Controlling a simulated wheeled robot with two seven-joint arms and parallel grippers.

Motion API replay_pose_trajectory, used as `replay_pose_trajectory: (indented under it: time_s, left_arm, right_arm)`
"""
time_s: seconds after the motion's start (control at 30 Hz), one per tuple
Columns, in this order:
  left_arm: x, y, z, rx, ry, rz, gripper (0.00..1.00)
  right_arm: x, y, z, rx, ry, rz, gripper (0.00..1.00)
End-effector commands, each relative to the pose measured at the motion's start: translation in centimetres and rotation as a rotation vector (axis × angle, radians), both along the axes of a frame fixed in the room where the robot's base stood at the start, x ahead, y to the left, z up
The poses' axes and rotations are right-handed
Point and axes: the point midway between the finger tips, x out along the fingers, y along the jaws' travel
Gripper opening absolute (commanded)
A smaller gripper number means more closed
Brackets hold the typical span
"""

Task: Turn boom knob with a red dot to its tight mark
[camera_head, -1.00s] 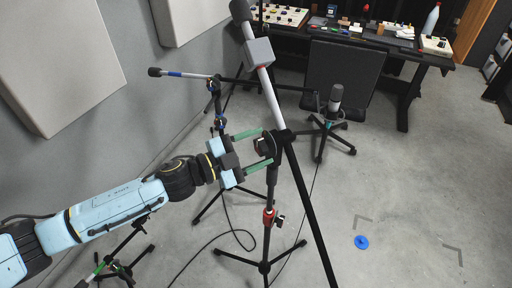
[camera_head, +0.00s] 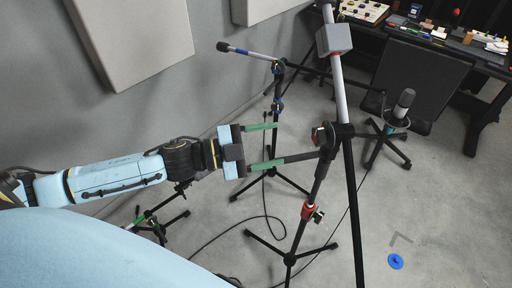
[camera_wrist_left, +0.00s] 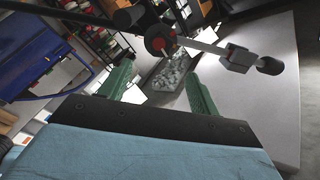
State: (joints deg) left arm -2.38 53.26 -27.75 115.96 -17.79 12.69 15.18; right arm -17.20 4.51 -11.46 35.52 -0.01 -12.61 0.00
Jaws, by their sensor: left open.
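The boom knob (camera_head: 322,136), dark with red on it, is at the top of the black stand with a red collar (camera_head: 308,211). A pale boom with a grey block (camera_head: 334,39) rises from that joint. In the left wrist view the knob (camera_wrist_left: 160,40) is beyond the fingertips, near the top centre. My left gripper (camera_head: 280,144) is open, its green fingers pointing right toward the knob, with a gap between fingertips and knob. It holds nothing. The tight mark is too small to make out. My right gripper is not in view.
A blue-marked stand (camera_head: 278,85) is behind my gripper. A green-marked stand (camera_head: 150,215) is below my left arm. A microphone (camera_head: 403,103) is at the right near a desk and chair (camera_head: 424,75). Cables lie on the floor. A blue disc (camera_head: 396,261) lies at lower right.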

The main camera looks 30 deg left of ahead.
Motion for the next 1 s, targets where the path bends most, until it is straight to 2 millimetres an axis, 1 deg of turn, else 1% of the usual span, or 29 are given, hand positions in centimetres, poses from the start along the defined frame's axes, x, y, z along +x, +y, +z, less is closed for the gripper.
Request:
replay_pose_trajectory:
  time_s: [0.03, 0.1, 0.33, 0.87, 0.93, 1.0]
  left_arm:
    - [-0.5, 0.5, -0.2, 0.0, 0.003, -0.001, 0.62]
    - [-1.0, 1.0, -0.1, 0.0, 0.002, 0.0, 0.62]
    - [-1.8, 2.0, 0.0, 0.0, 0.0, -0.001, 0.62]
    - [-1.9, 2.1, 0.0, -0.001, 0.0, -0.001, 0.62]
    - [-1.7, 2.2, -0.2, -0.001, 0.003, 0.007, 0.62]
    - [-1.2, 2.8, -1.1, -0.003, 0.02, 0.036, 0.62]
  right_arm:
    - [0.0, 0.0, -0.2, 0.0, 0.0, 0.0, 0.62]
    - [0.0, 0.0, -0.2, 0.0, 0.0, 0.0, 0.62]
    - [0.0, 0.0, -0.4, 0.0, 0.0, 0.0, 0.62]
    - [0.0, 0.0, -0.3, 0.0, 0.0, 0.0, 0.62]
    - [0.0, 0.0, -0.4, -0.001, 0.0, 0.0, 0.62]
    - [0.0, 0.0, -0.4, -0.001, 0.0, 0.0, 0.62]
